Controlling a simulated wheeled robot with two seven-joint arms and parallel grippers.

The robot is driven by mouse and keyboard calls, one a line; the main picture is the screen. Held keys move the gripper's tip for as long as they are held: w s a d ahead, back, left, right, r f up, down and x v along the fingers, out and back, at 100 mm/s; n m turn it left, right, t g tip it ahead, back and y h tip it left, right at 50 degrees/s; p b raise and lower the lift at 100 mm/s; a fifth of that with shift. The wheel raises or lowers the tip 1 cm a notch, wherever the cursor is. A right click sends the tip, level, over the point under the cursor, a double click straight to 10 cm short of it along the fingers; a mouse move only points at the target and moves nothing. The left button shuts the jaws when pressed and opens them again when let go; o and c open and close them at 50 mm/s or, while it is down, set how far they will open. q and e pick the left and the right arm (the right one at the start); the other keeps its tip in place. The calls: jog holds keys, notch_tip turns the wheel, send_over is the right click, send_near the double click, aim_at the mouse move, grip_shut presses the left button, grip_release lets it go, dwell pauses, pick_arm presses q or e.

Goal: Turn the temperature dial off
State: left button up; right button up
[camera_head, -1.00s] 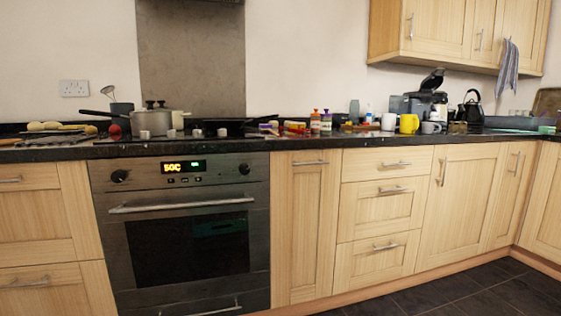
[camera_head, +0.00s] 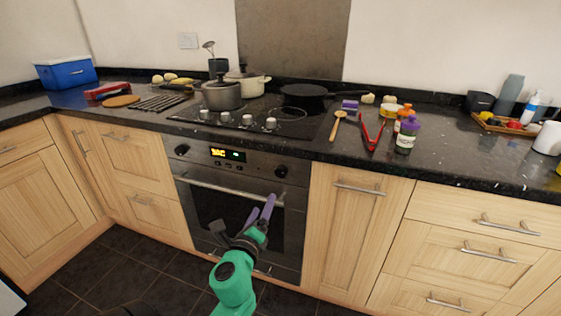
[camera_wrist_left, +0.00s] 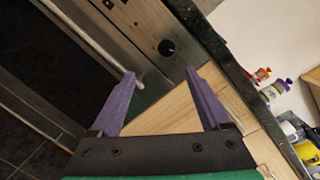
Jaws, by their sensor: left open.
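The oven (camera_head: 235,215) is built in under the counter, with a lit display (camera_head: 228,154) on its panel. A black dial (camera_head: 281,171) sits right of the display and another black dial (camera_head: 181,150) left of it. I cannot tell from labels which one is the temperature dial. My left gripper (camera_head: 261,207), with purple fingers, is open and empty in front of the oven door, below the right dial. In the left wrist view, the right dial (camera_wrist_left: 166,47) shows beyond the open fingers (camera_wrist_left: 162,74), apart from them. My right gripper is not in view.
The oven door handle (camera_head: 228,191) runs across below the panel, close to my left gripper. The black counter edge (camera_head: 330,158) overhangs above the panel. Pots (camera_head: 221,95) and several hob knobs (camera_head: 248,120) stand above. Floor is clear in front of the cupboards.

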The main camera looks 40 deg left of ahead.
pick_arm(q)
jog(key=m, duration=0.2)
send_near(281, 174)
jog(key=x, duration=0.8)
jog(key=shift+w+a+f+p, duration=0.1)
jog(key=shift+w+a+p, duration=0.1)
jog(key=shift+w+p, duration=0.1)
jog(key=shift+s, duration=0.1)
grip_shut()
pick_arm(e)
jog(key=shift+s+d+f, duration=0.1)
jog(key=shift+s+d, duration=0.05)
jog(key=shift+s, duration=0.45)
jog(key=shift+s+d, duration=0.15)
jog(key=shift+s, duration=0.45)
